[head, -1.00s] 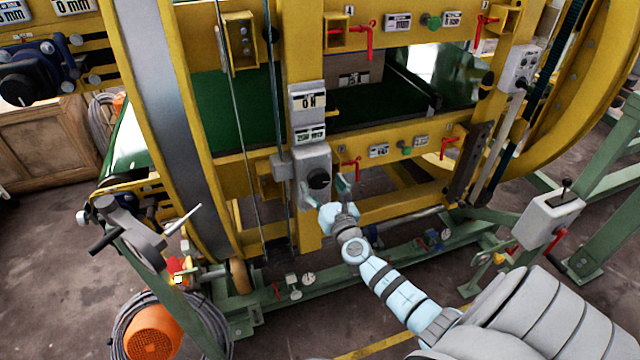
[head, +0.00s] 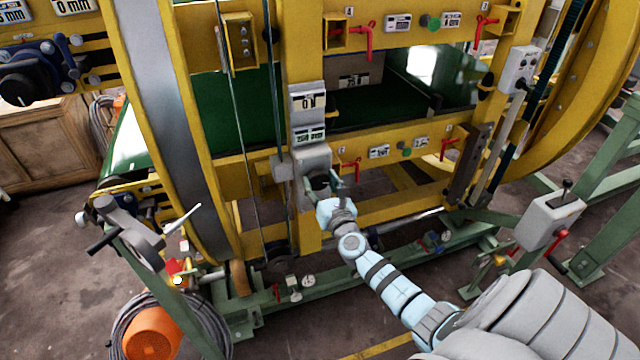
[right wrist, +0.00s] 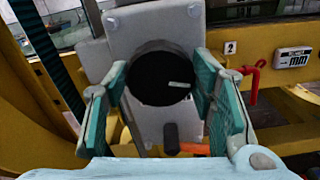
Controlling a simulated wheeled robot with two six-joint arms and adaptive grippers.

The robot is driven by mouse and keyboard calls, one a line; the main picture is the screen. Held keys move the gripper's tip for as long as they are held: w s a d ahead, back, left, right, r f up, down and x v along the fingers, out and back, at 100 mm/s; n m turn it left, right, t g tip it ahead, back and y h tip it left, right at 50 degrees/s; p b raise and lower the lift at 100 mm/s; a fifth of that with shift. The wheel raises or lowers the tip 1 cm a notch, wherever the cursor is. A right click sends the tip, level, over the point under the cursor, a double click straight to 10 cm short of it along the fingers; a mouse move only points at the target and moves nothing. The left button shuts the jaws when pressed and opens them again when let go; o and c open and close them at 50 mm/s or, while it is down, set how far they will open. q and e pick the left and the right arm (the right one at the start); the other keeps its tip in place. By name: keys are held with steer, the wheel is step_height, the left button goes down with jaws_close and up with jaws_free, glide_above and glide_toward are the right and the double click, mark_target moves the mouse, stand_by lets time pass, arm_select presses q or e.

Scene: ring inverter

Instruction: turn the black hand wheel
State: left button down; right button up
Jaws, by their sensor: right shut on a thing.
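The black hand wheel (right wrist: 160,78) is a round black knob with a small pale mark, on a grey housing (right wrist: 190,30) in the right wrist view. In the head view the wheel (head: 318,181) is partly hidden by my right gripper (head: 325,188). My right gripper shows in the right wrist view (right wrist: 161,95) with one teal finger on each side of the wheel. It is shut on the wheel. My left gripper is not in view.
Red levers (head: 368,42) stick out of the yellow frame right of the housing. A grey control box (head: 550,216) stands at the right. An orange motor (head: 152,334) with coiled cable lies at the lower left.

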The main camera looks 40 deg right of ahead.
steer(key=shift+m, duration=0.4)
steer(key=m+b, duration=0.2)
steer(key=m, duration=0.3)
steer(key=shift+f+m, duration=0.1)
steer(key=shift+m, duration=0.3)
steer(key=m+b, duration=0.2)
steer(key=m, duration=0.3)
steer(key=shift+m, duration=0.3)
steer(key=shift+b, duration=0.3)
steer(key=o, duration=1.1)
steer(key=shift+o, duration=0.2)
